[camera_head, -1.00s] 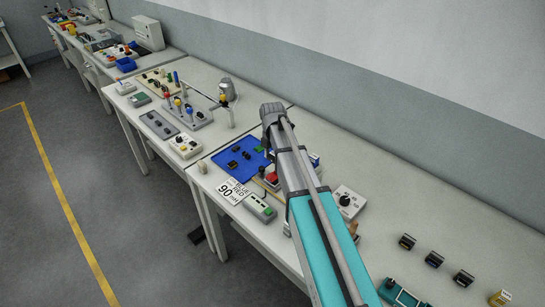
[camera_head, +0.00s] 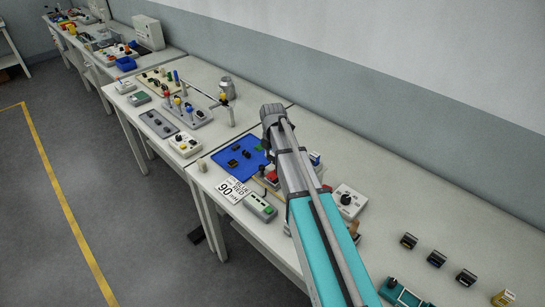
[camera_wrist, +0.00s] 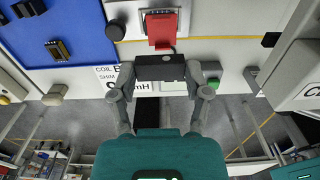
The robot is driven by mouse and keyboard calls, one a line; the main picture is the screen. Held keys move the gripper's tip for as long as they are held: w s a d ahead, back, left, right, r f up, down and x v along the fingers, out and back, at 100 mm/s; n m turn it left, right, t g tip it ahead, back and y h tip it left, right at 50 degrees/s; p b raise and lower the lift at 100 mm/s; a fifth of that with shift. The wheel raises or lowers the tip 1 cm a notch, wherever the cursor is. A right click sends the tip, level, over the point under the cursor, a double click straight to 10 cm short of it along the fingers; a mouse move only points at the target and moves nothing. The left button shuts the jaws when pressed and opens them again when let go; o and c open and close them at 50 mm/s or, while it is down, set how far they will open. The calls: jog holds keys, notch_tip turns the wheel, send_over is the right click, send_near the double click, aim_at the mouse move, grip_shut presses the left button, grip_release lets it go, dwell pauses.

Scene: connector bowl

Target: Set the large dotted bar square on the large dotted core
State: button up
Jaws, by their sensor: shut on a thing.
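My gripper (camera_wrist: 160,76) is shut on a dark bar (camera_wrist: 150,68), held crosswise between its two grey fingers in the wrist view. A small pale mark shows on the bar; I cannot tell whether it is the large dotted one. A red block (camera_wrist: 163,28) on a pale fixture is just beyond the bar; I cannot tell whether they touch. The dotted core is not clearly identifiable; it may be at this fixture. In the head view my arm hides the gripper and bar, and the red block (camera_head: 271,173) shows beside the arm.
A blue mat (camera_head: 228,162) with several small dark parts and a green part lies left of the arm. A placard (camera_head: 233,190) and a meter (camera_head: 260,207) are near the front edge. A knobbed box (camera_head: 348,201) and several small blocks stand to the right.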

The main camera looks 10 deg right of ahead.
aim_at(273, 175)
jog(key=shift+f+b, duration=3.4)
jog(key=shift+f, duration=0.1)
jog(key=shift+f, duration=0.1)
jog(key=o, duration=1.2)
